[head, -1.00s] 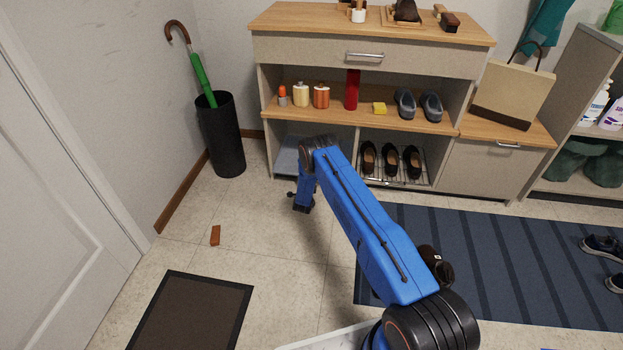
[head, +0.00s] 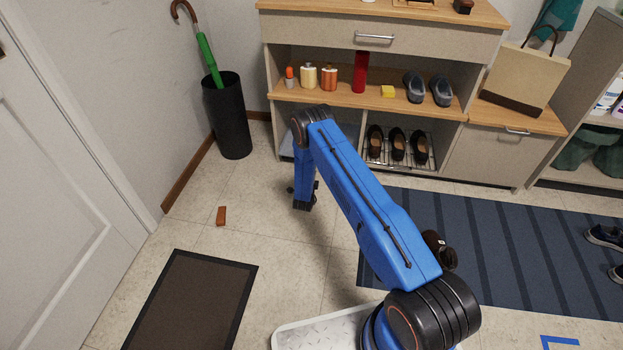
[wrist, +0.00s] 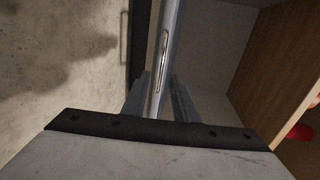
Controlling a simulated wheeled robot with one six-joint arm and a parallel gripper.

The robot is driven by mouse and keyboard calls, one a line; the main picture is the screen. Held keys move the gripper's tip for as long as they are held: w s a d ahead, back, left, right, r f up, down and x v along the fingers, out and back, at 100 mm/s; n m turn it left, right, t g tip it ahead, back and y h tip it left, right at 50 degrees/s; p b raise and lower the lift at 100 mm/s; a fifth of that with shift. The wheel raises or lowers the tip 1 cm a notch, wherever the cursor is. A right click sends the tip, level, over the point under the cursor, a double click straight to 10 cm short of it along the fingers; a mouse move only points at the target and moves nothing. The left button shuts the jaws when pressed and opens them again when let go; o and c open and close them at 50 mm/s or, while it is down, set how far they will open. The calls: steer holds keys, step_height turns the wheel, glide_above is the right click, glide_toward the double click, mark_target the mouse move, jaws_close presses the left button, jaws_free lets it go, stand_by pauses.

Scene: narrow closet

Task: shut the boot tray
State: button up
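The boot tray seems to be the blue-grey piece (head: 287,146) low in the left compartment of the shoe bench. My arm hides most of it, so I cannot tell how far out it is. My gripper (head: 303,203) hangs low over the floor in front of that compartment. In the wrist view, my gripper's two fingers (wrist: 160,100) lie either side of a pale metal bar (wrist: 167,50) with a slot, perhaps the tray's front edge. I cannot tell whether they touch it.
The shoe bench (head: 400,125) holds shoes and bottles. A black umbrella stand (head: 229,120) is to its left. A small brown block (head: 221,215) and a dark doormat (head: 190,305) lie on the floor. A striped rug (head: 500,250) is at right.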

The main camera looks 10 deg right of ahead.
steer(key=v, duration=0.6)
steer(key=shift+s, duration=0.1)
steer(key=s+d+n+t+y, duration=0.1)
steer(key=s+d+n+y, duration=0.2)
steer(key=d+n+y, duration=0.6)
steer(key=w+a+f+y, duration=0.1)
steer(key=w, duration=0.4)
steer(key=w+a+m+y, duration=0.1)
steer(key=w+a, duration=0.1)
steer(key=w, duration=0.3)
steer(key=w+a+f+y, duration=0.1)
steer(key=w, duration=0.4)
steer(key=shift+w+a+f+m, duration=0.3)
steer(key=shift+w+a+f, duration=0.05)
jaws_close()
stand_by(1.3)
